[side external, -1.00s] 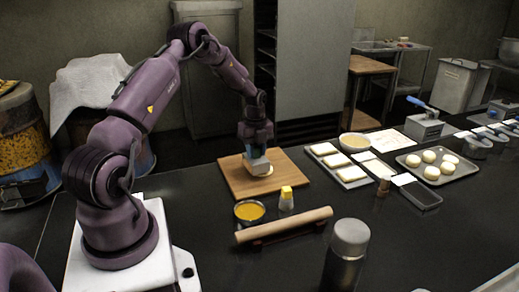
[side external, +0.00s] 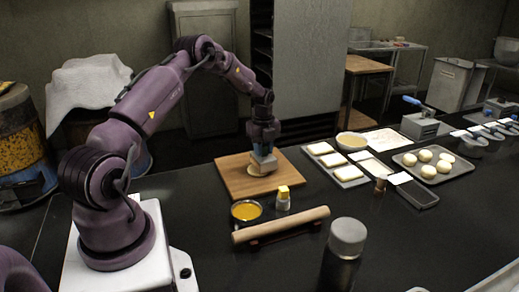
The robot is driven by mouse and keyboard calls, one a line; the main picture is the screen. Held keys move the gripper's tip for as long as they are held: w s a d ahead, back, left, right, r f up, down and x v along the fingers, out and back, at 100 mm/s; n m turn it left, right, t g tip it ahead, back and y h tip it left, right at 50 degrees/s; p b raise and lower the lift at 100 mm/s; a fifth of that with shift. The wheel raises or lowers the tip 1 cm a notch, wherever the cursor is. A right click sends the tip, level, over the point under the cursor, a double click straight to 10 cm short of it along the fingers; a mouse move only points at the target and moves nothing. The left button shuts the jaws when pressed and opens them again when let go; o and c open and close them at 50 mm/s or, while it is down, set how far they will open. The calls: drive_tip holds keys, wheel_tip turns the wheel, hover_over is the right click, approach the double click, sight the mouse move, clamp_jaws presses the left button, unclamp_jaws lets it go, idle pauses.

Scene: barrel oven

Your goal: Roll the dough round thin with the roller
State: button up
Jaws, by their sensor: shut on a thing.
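My gripper (side external: 263,150) is low over the wooden board (side external: 232,183), pointing down. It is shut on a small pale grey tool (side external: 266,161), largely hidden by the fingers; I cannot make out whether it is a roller. The pale dough round (side external: 256,170) lies on the board just left of and under the tool. The tool is at or very near the dough; contact is too small to tell. A long wooden rolling pin (side external: 282,224) rests on a dark stand in front of the board.
A bowl of yellow liquid (side external: 246,211) and a yellow-capped shaker (side external: 283,198) stand between board and pin. A dark flask (side external: 343,257) stands at the front. Trays of dough slabs (side external: 349,174) and dough balls (side external: 464,168) lie to the right. The front right counter is clear.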

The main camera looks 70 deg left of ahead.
drive_tip(key=shift+w+f, duration=0.15)
drive_tip(key=shift+s+d, duration=0.1)
drive_tip(key=shift+s, duration=1)
drive_tip(key=shift+s+d+r, duration=0.1)
drive_tip(key=shift+s+r, duration=0.1)
drive_tip(key=shift+s, duration=0.7)
drive_tip(key=shift+w, duration=0.15)
drive_tip(key=shift+w+f, duration=0.2)
drive_tip(key=shift+w, duration=0.8)
drive_tip(key=shift+w+a, duration=0.2)
drive_tip(key=shift+w, duration=0.55)
